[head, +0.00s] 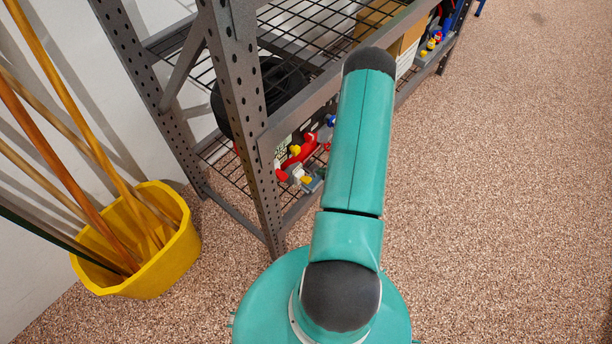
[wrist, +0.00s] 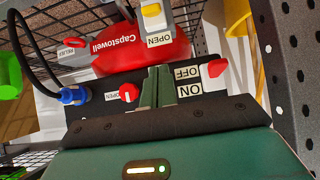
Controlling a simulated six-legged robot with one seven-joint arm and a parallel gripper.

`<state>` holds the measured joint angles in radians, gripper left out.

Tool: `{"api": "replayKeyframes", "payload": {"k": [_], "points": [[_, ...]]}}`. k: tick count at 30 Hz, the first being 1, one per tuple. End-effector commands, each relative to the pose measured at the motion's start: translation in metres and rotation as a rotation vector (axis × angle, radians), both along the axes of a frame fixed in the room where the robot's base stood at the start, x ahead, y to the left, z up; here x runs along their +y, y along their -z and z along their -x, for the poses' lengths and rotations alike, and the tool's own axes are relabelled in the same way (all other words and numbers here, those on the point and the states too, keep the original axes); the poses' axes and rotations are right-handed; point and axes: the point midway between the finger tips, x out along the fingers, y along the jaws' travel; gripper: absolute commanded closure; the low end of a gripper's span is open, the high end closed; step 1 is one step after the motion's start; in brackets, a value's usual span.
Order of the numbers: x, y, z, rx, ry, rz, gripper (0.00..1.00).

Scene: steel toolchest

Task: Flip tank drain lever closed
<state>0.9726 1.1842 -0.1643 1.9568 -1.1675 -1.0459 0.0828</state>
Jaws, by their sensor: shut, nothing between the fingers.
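A red tank (wrist: 140,52) marked "Capstowell" sits across the upper middle of the wrist view; part of it also shows on the shelf in the head view (head: 301,152). A yellow lever (wrist: 152,11) stands at the tank with an OPEN label (wrist: 159,40) beside it. A red knob (wrist: 129,92) by another OPEN label is on the dark panel; I cannot tell which is the drain lever. My gripper (wrist: 158,72) is shut and empty, its fingertips in front of the tank, between the red knob and the ON/OFF labels. My arm hides it in the head view.
A red switch (wrist: 217,67) is right of the fingers. A blue fitting (wrist: 75,95) with a black hose and a red relief knob (wrist: 70,43) are left. A perforated rack post (head: 240,110) stands near. A yellow bucket (head: 165,250) holds poles. Floor on the right is clear.

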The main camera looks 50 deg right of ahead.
Motion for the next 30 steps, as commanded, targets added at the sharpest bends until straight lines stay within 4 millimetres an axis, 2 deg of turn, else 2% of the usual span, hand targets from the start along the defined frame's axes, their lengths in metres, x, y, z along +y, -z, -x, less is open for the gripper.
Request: {"api": "replayKeyframes", "payload": {"k": [8, 14, 27, 30], "points": [[-0.001, 0.000, 0.004, 0.002, 0.004, 0.000, 1.00], [0.001, 0.010, -0.010, 0.002, 0.000, 0.000, 1.00], [0.007, 0.063, -0.079, 0.002, -0.002, 0.001, 1.00], [0.006, 0.079, -0.071, 0.005, 0.003, -0.001, 1.00]]}}
